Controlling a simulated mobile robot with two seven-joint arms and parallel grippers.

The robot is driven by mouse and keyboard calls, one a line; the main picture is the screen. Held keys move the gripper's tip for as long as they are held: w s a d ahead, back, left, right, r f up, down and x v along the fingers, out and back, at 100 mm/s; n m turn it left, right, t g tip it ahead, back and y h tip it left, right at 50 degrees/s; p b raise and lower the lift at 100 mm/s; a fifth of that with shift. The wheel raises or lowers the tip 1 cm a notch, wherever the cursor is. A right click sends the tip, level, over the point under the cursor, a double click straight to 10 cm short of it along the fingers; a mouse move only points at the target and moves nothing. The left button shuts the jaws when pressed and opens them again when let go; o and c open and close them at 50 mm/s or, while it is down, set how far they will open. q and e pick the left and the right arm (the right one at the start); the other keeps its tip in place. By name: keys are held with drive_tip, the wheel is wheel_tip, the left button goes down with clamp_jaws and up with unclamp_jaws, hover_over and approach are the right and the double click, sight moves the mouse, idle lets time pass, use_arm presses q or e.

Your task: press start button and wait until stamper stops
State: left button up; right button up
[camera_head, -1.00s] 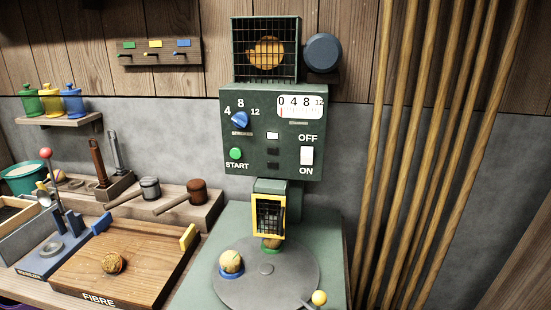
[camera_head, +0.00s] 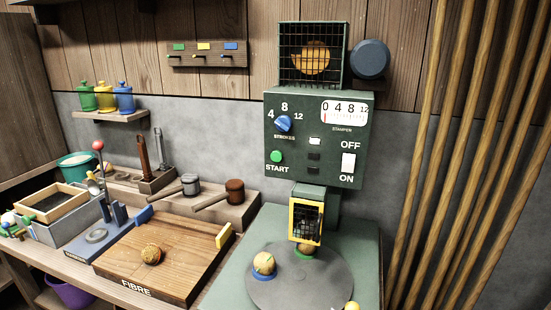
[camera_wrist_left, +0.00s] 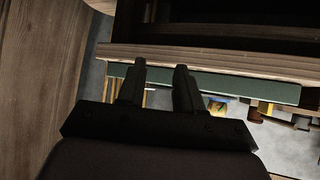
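The green START button (camera_head: 277,157) is on the lower left of the dark green stamper panel (camera_head: 318,135). No gripper is near it in the head view. Above it, the blue STROKES knob (camera_head: 284,124) sits among the marks 4, 8 and 12. The STAMPER gauge (camera_head: 345,113) has a red needle near 0. A white OFF/ON switch (camera_head: 348,163) is at the right. Below, a yellow-framed guard (camera_head: 306,222) stands over a grey round table (camera_head: 300,283) bearing two brownish balls. My left gripper (camera_wrist_left: 158,78) shows only in the left wrist view, its fingers apart and nothing between them.
A wooden FIBRE board (camera_head: 180,265) with a brown ball lies left of the stamper. Mallets (camera_head: 232,192) rest on a ledge behind it. Wooden poles (camera_head: 460,150) stand at the right. A wooden edge (camera_wrist_left: 210,58) is close beyond my left gripper.

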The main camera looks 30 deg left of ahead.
use_arm(q)
clamp_jaws()
idle(1.4)
